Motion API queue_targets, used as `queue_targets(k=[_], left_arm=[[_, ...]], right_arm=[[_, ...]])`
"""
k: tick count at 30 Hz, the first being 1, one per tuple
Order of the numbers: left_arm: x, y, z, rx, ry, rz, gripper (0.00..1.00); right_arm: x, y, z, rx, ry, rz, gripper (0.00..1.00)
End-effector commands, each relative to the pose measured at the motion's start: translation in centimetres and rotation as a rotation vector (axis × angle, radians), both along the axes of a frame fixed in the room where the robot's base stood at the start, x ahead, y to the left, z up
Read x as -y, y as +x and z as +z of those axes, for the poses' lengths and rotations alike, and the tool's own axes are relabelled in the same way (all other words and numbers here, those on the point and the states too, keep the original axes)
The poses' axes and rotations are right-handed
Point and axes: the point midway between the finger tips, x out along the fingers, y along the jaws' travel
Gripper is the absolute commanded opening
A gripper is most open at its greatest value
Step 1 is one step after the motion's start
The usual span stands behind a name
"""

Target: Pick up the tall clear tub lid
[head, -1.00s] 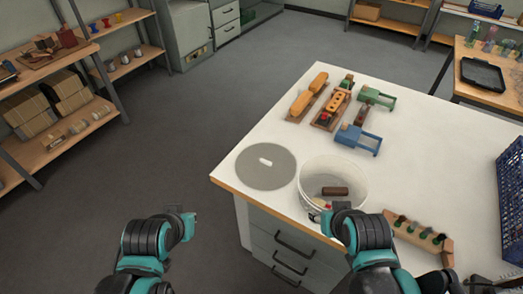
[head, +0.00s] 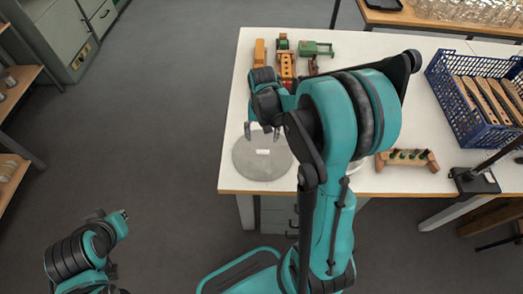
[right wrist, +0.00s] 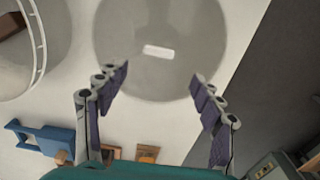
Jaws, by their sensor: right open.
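The clear tub lid (head: 250,166) is a flat greyish disc with a short white grip at its middle. It lies on the white table near the front left edge, and it also shows in the right wrist view (right wrist: 160,82). My right gripper (head: 262,132) is open and empty over the lid's far part, its fingers spread to either side of the white grip in the right wrist view. The tub (right wrist: 42,75) stands beside the lid with a dark brown piece inside; my right arm mostly hides it in the head view. My left gripper (head: 124,215) is off the table at lower left, its fingers unclear.
Toy vehicles, including a green one (head: 316,48), stand at the back of the table (head: 395,110). A wooden rack with dark pegs (head: 408,159) is right of my arm. A blue crate (head: 478,137) holds wooden pieces at the right. Bare floor lies left of the table.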

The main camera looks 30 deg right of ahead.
Motion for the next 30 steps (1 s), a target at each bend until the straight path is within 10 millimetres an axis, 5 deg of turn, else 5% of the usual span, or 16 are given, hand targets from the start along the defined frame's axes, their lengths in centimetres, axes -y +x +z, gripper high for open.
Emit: queue_targets(k=[17, 25, 30], left_arm=[[0.0, 0.0, -3.9, 0.000, 0.000, 0.000, 0.00], [0.0, 0.0, -3.8, 0.000, 0.000, 0.000, 0.00], [0.0, 0.0, -3.8, 0.000, 0.000, 0.000, 0.00]], right_arm=[[-0.3, -0.3, -7.4, -0.002, 0.000, -0.002, 0.67], [-0.3, -0.4, -7.6, -0.002, 0.000, -0.002, 0.67], [-0.3, -0.4, -7.6, -0.002, 0.000, -0.002, 0.23]])
